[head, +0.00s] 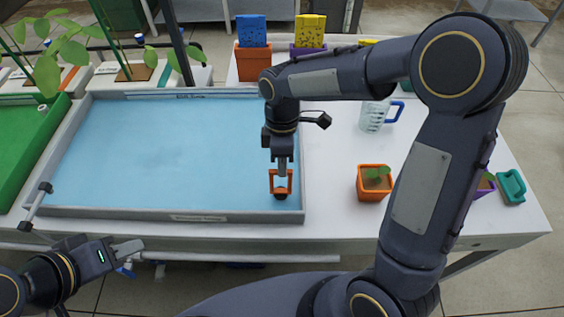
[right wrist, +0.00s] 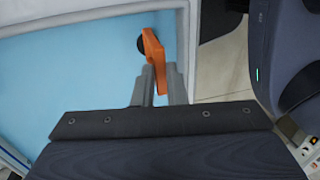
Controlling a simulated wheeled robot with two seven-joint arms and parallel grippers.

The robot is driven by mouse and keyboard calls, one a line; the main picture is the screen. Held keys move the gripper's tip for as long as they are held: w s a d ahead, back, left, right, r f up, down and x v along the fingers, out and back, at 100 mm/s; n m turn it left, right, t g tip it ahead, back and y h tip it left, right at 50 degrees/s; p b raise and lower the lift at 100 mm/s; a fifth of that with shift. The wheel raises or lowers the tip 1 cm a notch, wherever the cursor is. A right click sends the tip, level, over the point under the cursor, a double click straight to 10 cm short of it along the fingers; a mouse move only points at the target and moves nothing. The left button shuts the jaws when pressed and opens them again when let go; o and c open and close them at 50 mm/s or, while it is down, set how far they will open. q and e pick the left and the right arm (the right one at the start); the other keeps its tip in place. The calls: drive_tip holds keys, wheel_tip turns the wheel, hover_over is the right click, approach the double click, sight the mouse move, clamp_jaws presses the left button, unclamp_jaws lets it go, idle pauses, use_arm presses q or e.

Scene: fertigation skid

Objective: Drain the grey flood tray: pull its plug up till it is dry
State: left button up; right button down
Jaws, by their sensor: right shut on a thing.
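The grey flood tray (head: 240,216) lies on the white bench, and blue water (head: 150,150) covers its floor. The plug (head: 281,186) has an orange loop handle and a dark round base, and stands at the tray's near right corner. My right gripper (head: 282,171) points down and is shut on the top of the orange handle. In the right wrist view the fingers (right wrist: 158,84) meet the handle (right wrist: 153,55), with the dark base beyond it. Whether the plug is seated or lifted I cannot tell. My left gripper (head: 128,248) is empty in front of the bench; its jaw gap is not clear.
An orange pot (head: 373,184) with a seedling and a clear jug (head: 374,115) stand right of the tray. A green tray (head: 20,140) lies at the left. Plants in white containers and boxes of blue and yellow packs stand behind. A grey rail (head: 36,207) is at the left front.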

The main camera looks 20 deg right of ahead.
drive_tip(key=c, duration=1.5)
unclamp_jaws()
drive_tip(key=shift+r, duration=0.1)
drive_tip(key=shift+o, duration=0.2)
drive_tip(key=v, duration=0.7)
drive_tip(key=shift+r, duration=0.45)
drive_tip(key=s+d+m+t+y, duration=0.1)
drive_tip(key=s+d+m+t, duration=0.3)
drive_tip(key=s+m, duration=0.4)
drive_tip(key=s+d+m+t+y, duration=0.2)
drive_tip(key=s+d+m+t, duration=0.2)
drive_tip(key=s+m, duration=0.4)
drive_tip(key=shift+s+r+m, duration=0.3)
drive_tip(key=shift+s+r, duration=0.05)
drive_tip(key=shift+s, duration=0.55)
